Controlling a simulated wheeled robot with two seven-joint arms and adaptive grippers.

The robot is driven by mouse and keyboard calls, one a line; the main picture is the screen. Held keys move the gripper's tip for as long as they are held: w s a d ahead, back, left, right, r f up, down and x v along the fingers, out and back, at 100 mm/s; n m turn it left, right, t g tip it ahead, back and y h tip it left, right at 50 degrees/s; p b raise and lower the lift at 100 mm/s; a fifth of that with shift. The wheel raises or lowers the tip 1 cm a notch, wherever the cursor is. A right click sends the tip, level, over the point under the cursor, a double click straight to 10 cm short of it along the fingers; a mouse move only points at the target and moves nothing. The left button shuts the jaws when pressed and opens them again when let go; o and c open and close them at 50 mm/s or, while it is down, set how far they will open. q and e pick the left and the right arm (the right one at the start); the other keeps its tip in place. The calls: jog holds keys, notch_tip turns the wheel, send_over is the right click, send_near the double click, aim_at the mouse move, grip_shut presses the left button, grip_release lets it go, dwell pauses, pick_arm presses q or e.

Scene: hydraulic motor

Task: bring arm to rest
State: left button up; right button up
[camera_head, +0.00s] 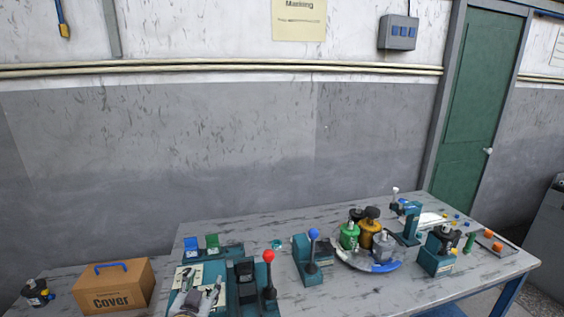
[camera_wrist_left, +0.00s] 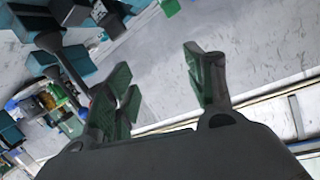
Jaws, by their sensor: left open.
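Past the fingers the wrist view shows the grey table surface and part of the wall. My right gripper is in neither view.
The grey table (camera_head: 328,295) carries a Cover box (camera_head: 113,288), a red-knobbed lever press (camera_head: 268,275), a blue-knobbed press (camera_head: 312,255), a round tray (camera_head: 368,264) with motor parts, and more fixtures at right. A dark motor (camera_head: 37,293) stands far left. The space above the table is clear.

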pick_arm(q)
jog(key=s+f+g+h, duration=0.1)
jog(key=s+f+g, duration=0.6)
jog(key=s, duration=0.4)
jog(key=s+f+g, duration=0.4)
jog(key=s+f, duration=0.5)
jog(key=s, duration=0.2)
notch_tip(320, 180, down, 32)
jog(key=s+f+g, duration=0.1)
jog(key=s+g, duration=0.1)
jog(key=s, duration=0.1)
jog(key=s+a+f, duration=0.2)
jog(key=s+f, duration=0.7)
jog(key=s, duration=0.2)
jog(key=s+a+f, duration=0.3)
jog(key=s+f, duration=0.7)
jog(key=shift+s+f+g, duration=0.25)
jog(key=shift+s+g, duration=0.15)
jog(key=shift+d, duration=0.1)
